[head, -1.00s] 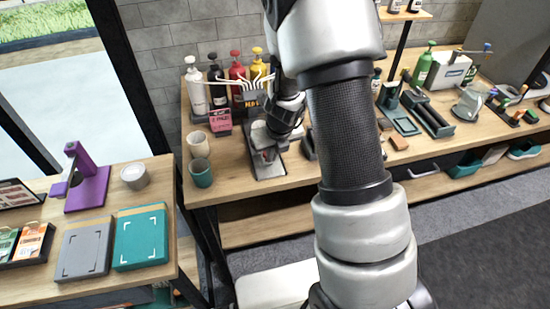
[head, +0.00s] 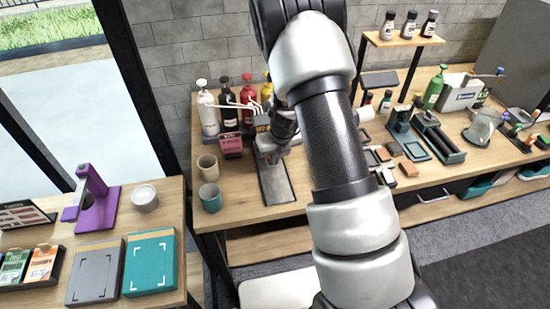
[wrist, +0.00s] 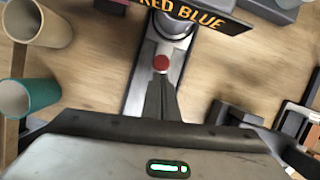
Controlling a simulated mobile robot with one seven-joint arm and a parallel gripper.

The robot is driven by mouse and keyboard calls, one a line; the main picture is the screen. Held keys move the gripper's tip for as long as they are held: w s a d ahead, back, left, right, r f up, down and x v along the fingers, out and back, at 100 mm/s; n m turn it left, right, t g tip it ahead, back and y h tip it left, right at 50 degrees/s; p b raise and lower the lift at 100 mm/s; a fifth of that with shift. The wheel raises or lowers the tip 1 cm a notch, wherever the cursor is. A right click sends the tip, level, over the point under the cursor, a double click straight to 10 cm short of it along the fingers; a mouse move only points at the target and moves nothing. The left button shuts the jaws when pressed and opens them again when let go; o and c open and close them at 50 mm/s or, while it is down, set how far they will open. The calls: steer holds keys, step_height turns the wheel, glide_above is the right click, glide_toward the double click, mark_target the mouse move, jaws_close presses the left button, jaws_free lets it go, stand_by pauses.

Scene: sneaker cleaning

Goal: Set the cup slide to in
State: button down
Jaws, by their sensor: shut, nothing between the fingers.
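The cup slide's long grey track (head: 277,187) lies on the wooden table, running from the front edge towards the dispenser at the back. Its bare front part shows in the head view. In the wrist view, a red knob (wrist: 161,63) sits over the slide near the sign end, with a pale round part (wrist: 172,22) just beyond it, partly under the sign. My gripper (head: 270,156) is low over the back part of the track. In the wrist view its shut fingers (wrist: 160,92) point at the knob; I cannot tell whether they touch it.
A dark RED BLUE sign (wrist: 195,14) overhangs the slide's back end. Pump bottles (head: 208,108) stand behind. A beige cup (head: 208,167) and a teal cup (head: 210,197) stand left of the track. A pink sign (head: 231,145) is near the gripper. Right of the track is some bare wood.

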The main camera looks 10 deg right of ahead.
steer(key=shift+w+r, duration=0.3)
steer(key=shift+w, duration=0.1)
steer(key=shift+r, duration=0.35)
steer(key=s+a+r+n+y+p, duration=0.1)
steer(key=s+r+n, duration=0.4)
steer(key=r, duration=0.5)
steer(key=s+a+r+n+p, duration=0.1)
steer(key=s+r+n+p, duration=0.1)
steer(key=s+r+n, duration=0.6)
steer(key=s+a+r+n+y+p, duration=0.1)
steer(key=s+r+n, duration=0.2)
steer(key=r, duration=0.9)
steer(key=s+d+r+n+t+h, duration=0.1)
steer(key=s+r+n, duration=0.2)
steer(key=s+n, duration=0.4)
steer(key=s+d+r+n+t+h, duration=0.1)
steer(key=s+r+n, duration=0.2)
steer(key=s+n, duration=0.3)
steer(key=n, duration=0.5)
steer(key=shift+s+d+r+h, duration=0.2)
steer(key=shift+s+d+h, duration=0.1)
steer(key=shift+s, duration=0.1)
